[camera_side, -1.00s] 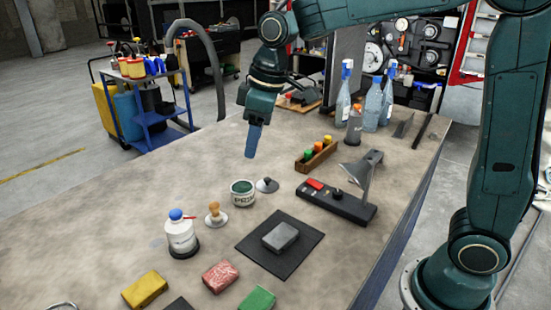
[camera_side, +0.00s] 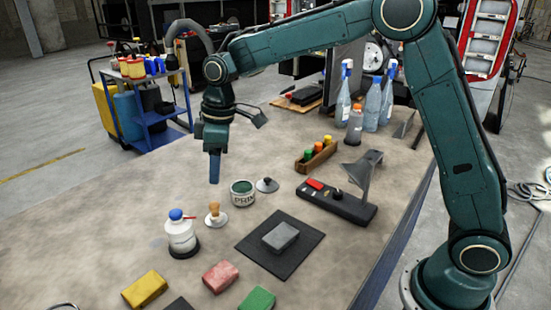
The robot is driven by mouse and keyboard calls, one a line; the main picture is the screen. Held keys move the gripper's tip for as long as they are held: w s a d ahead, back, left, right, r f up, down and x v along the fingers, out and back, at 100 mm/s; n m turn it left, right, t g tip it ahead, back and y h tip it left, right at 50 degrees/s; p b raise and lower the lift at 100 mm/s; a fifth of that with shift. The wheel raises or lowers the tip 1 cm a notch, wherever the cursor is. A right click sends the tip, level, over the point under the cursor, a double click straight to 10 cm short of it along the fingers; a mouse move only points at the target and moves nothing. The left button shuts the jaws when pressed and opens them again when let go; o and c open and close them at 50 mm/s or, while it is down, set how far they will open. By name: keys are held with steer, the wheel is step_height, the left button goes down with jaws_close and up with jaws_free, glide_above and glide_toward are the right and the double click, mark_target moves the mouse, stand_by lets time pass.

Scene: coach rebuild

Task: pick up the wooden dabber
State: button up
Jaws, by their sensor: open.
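The wooden dabber (camera_side: 214,211) stands upright on a small pale round base on the bench, with its light wood knob on top. It is between the white bottle with the blue cap (camera_side: 180,236) and the open green tin (camera_side: 243,193). My gripper (camera_side: 214,181) points down above and slightly behind the dabber, with a visible gap between them. The gripper is open and empty; its jaws are seen edge-on, so the space between them is hidden.
The tin's lid (camera_side: 267,185) lies right of the tin. A grey block (camera_side: 281,236) rests on a black mat (camera_side: 262,254). Yellow (camera_side: 145,289), red (camera_side: 220,277) and green (camera_side: 257,299) blocks lie in front. The bench's left part is clear.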

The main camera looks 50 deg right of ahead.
mark_target(215, 203)
steer(key=f, duration=0.7)
steer(key=shift+w+a+f, duration=0.25)
steer(key=shift+w+a, duration=0.1)
steer(key=shift+a, duration=0.05)
steer(key=shift+w+a+f, duration=0.1)
steer(key=shift+w+f, duration=0.05)
steer(key=shift+f, duration=1.15)
steer(key=shift+w+a+f, duration=0.1)
steer(key=shift+f, duration=1.15)
steer(key=c, duration=1)
